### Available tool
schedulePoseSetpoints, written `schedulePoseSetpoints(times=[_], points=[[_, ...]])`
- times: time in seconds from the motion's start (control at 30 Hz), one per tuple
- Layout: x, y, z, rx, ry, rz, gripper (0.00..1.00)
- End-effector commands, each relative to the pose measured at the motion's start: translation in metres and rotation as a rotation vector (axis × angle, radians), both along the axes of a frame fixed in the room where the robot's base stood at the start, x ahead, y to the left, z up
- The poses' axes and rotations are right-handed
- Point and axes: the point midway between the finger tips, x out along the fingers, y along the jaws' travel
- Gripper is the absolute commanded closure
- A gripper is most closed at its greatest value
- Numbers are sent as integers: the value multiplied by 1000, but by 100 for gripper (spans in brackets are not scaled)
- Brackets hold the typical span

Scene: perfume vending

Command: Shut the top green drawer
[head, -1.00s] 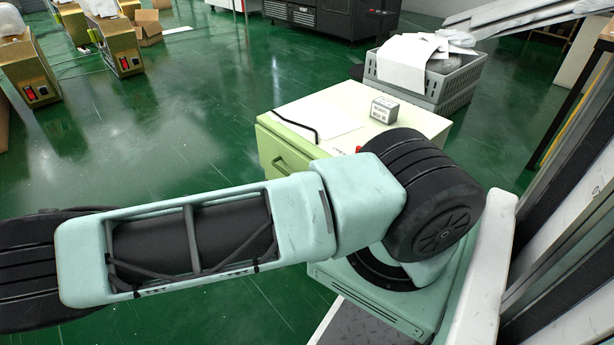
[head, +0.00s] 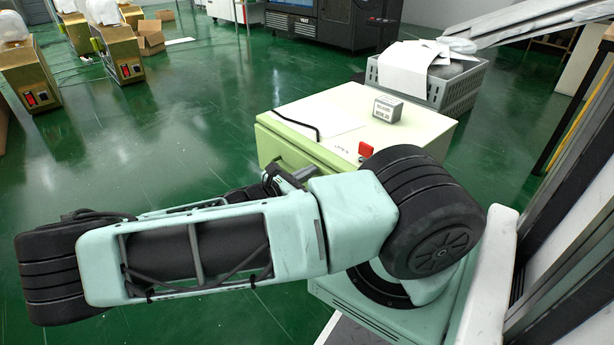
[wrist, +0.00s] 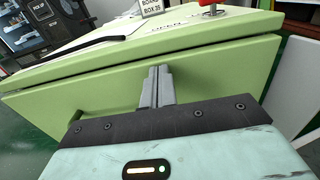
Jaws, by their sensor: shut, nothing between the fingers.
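The top green drawer (head: 272,146) is at the front of a pale-topped cabinet in the middle of the head view. Its green front (wrist: 215,75) fills much of the wrist view, just below the cabinet top's edge. The drawer looks nearly flush with the cabinet, but I cannot tell whether a small gap is left. My gripper (wrist: 158,72) is shut and empty, with its fingertips pointing at the upper part of the drawer front. I cannot tell whether they touch it. In the head view my gripper (head: 303,173) is partly hidden by my arm, which also covers the lower cabinet front.
On the cabinet top (head: 408,122) are a small grey box (head: 387,109), a red knob (head: 366,149), a paper sheet and a black strap. A grey crate of papers (head: 425,82) stands behind. Gold machines (head: 118,55) are at far left.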

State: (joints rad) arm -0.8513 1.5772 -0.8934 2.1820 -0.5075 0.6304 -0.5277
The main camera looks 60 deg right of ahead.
Motion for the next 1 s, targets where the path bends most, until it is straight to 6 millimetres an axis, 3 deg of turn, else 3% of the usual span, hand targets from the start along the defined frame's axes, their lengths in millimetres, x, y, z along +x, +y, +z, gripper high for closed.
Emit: schedulePoseSetpoints(times=[0.27,0.63,1.0], points=[[0,0,1,0,0,0,100],[-5,-23,3,-1,1,-1,100],[-6,-26,1,-2,0,-2,100]])
